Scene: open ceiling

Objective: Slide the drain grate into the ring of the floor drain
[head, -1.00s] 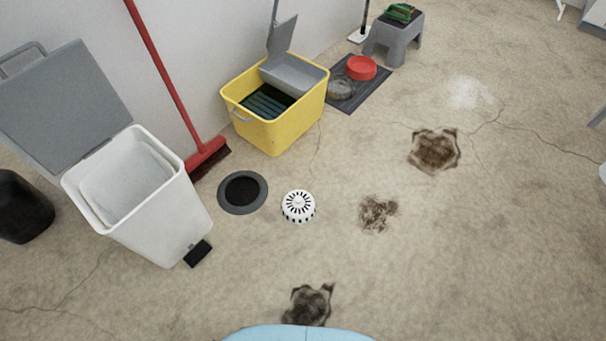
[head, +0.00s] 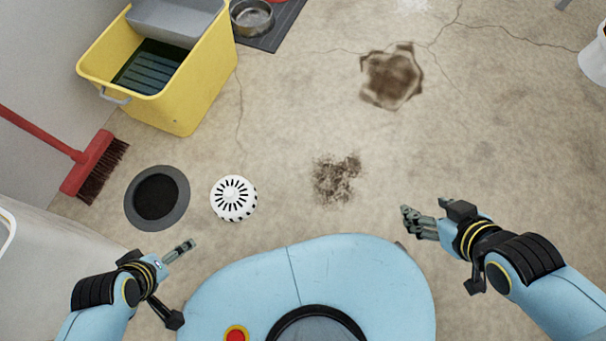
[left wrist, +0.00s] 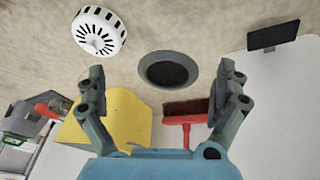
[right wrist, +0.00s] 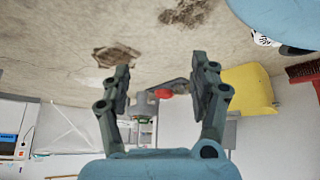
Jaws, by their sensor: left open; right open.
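The drain grate (head: 233,197) is a white round slotted cap lying on the floor. It also shows in the left wrist view (left wrist: 99,31). The floor drain (head: 158,197) is a dark hole with a grey ring, just left of the grate and apart from it; the left wrist view shows it too (left wrist: 168,70). My left gripper (head: 188,247) is open and empty, nearer to me than the drain and grate. My right gripper (head: 428,212) is open and empty, well to the right of the grate. In the right wrist view the grate (right wrist: 265,40) is partly hidden by my body.
A yellow mop bucket (head: 185,100) and a red broom (head: 92,168) stand beyond the drain. A white bin (head: 55,270) is at the lower left, near my left arm. Dark stains (head: 336,178) mark the floor right of the grate. Floor around the grate is clear.

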